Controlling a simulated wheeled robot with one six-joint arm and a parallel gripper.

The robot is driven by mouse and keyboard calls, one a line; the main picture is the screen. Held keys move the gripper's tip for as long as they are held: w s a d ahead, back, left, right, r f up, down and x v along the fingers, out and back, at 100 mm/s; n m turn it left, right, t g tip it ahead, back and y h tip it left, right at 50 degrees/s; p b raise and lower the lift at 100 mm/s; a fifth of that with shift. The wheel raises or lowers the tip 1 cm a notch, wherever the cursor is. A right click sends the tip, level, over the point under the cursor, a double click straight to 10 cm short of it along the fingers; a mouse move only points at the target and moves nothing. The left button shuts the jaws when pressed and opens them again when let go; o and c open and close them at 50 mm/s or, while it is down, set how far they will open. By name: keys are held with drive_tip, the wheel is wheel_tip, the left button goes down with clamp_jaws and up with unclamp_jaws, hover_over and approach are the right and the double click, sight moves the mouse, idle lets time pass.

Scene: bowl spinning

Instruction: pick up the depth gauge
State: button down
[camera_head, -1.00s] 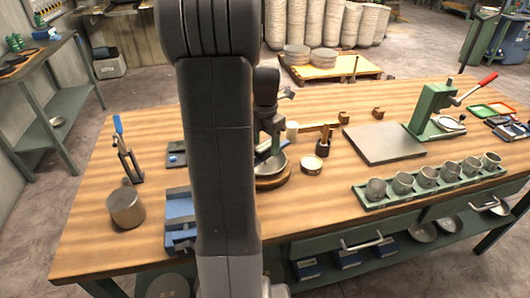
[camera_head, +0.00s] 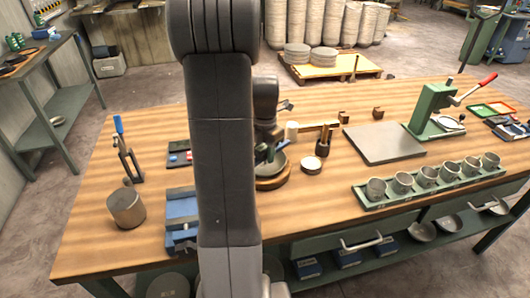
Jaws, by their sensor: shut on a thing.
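My arm runs up the middle of the view and hides much of the bench behind it. My gripper (camera_head: 265,147) points down at the shallow grey bowl (camera_head: 279,166), which sits on a round wooden base (camera_head: 274,182). The gripper is shut on a small, dark, partly bluish thing at the bowl, taken to be the depth gauge (camera_head: 270,153). Most of it is hidden by my arm and gripper, so its shape and whether it touches the bowl cannot be told.
On the wooden bench (camera_head: 330,205) stand a metal cylinder (camera_head: 126,208), a blue-handled tool (camera_head: 124,150), a blue block (camera_head: 181,215), a dark pot (camera_head: 322,147), a round tin (camera_head: 311,165), a grey plate (camera_head: 383,144), a green rack of cups (camera_head: 430,185) and a green press (camera_head: 431,108).

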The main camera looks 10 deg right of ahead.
sight(264, 146)
drive_tip(key=c, duration=2.2)
unclamp_jaws()
wheel_tip(264, 146, up, 10)
drive_tip(key=shift+f, duration=0.25)
drive_tip(key=c, duration=2.2)
unclamp_jaws()
drive_tip(key=shift+r+p, duration=0.4)
drive_tip(key=shift+p, duration=0.05)
drive_tip(key=c, duration=2.2)
unclamp_jaws()
drive_tip(key=p, duration=0.3)
drive_tip(key=shift+r, duration=0.1)
drive_tip(key=c, duration=2.2)
unclamp_jaws()
drive_tip(key=shift+a+p, duration=0.1)
drive_tip(key=shift+p, duration=0.6)
drive_tip(key=c, duration=2.2)
unclamp_jaws()
drive_tip(key=shift+f+p, duration=0.2)
drive_tip(key=shift+p, duration=0.35)
